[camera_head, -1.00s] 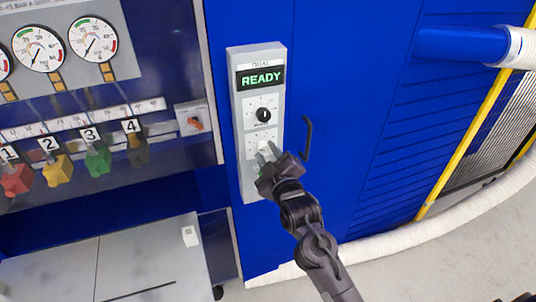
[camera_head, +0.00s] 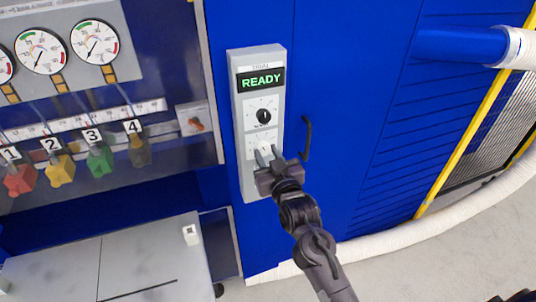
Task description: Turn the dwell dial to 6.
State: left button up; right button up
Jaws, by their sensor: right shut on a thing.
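A narrow grey control panel (camera_head: 241,120) is fixed to the blue machine front, with a lit screen (camera_head: 262,80) reading READY. Its upper dial has a black knob (camera_head: 263,116) on a white scale. Below it is a second dial with a pale knob (camera_head: 265,148); the labels and numbers of both are too small to read, so I cannot tell which is marked dwell. My right gripper (camera_head: 267,156) reaches up from below and is shut on the pale knob, hiding the lower part of that dial. My left gripper is not in view.
A black handle (camera_head: 307,138) stands out just right of the panel. A small orange switch (camera_head: 196,124) is on the left, beside several numbered coloured valves and gauges. A grey cabinet (camera_head: 130,262) stands lower left, and a white hose (camera_head: 400,240) runs lower right.

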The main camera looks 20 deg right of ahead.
jog(key=shift+m, duration=0.4)
jog(key=o, duration=1)
jog(key=shift+s, duration=0.1)
jog(key=shift+s+f, duration=0.2)
jog(key=shift+s, duration=0.15)
jog(key=s+b, duration=0.3)
jog(key=s, duration=0.4)
jog(key=shift+d+r, duration=0.1)
jog(key=shift+r, duration=0.05)
